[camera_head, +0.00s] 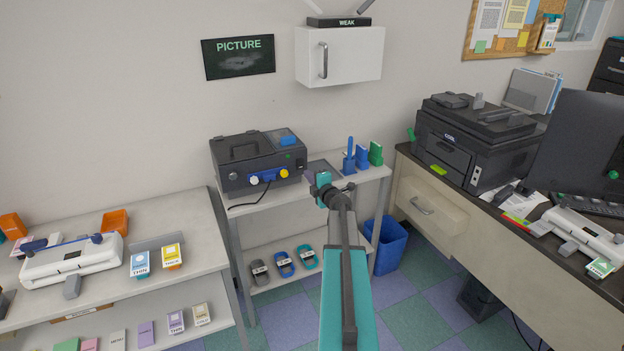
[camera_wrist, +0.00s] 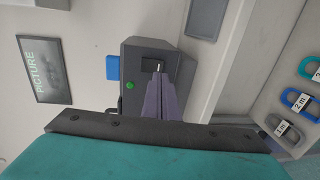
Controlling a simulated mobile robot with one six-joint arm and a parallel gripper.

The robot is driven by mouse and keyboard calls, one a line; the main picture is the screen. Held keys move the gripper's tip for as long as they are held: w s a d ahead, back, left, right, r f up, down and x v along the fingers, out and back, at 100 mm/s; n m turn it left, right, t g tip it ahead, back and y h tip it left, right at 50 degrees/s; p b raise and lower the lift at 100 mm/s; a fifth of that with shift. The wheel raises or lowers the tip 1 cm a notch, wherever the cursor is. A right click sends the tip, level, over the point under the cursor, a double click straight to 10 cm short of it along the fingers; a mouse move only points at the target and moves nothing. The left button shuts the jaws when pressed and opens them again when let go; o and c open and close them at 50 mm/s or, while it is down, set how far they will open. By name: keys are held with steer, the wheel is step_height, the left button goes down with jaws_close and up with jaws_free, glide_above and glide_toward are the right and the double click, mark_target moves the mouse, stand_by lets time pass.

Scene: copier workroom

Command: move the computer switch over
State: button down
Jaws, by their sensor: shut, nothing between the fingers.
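A dark grey box-shaped device (camera_head: 258,162) stands on the white shelf unit, with a blue part on top and white, blue and yellow knobs in front. In the wrist view one face of the device (camera_wrist: 140,90) shows a small black switch (camera_wrist: 150,64) and a green round button (camera_wrist: 129,86). No label tells whether this is the computer switch. My gripper (camera_wrist: 158,72) is shut and empty, its tips right at the black switch, covering part of it. Whether they touch it I cannot tell. In the head view my wrist is right of the device and the fingertips are hidden.
Coiled cables (camera_head: 284,264) lie on the lower shelf. A printer (camera_head: 470,140) stands on the right desk, a blue bin (camera_head: 388,245) below. A white cabinet (camera_head: 350,55) hangs above.

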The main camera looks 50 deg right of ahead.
mark_target(301, 168)
steer(key=shift+p+x, duration=0.45)
steer(key=shift+x, duration=2.05)
steer(key=shift+a, duration=0.1)
steer(key=shift+w+a+f+b, duration=0.1)
steer(key=shift+w+b, duration=0.1)
steer(key=shift+b, duration=0.7)
steer(key=shift+s+d, duration=0.1)
steer(key=shift+d, duration=0.15)
steer(key=shift+s, duration=0.1)
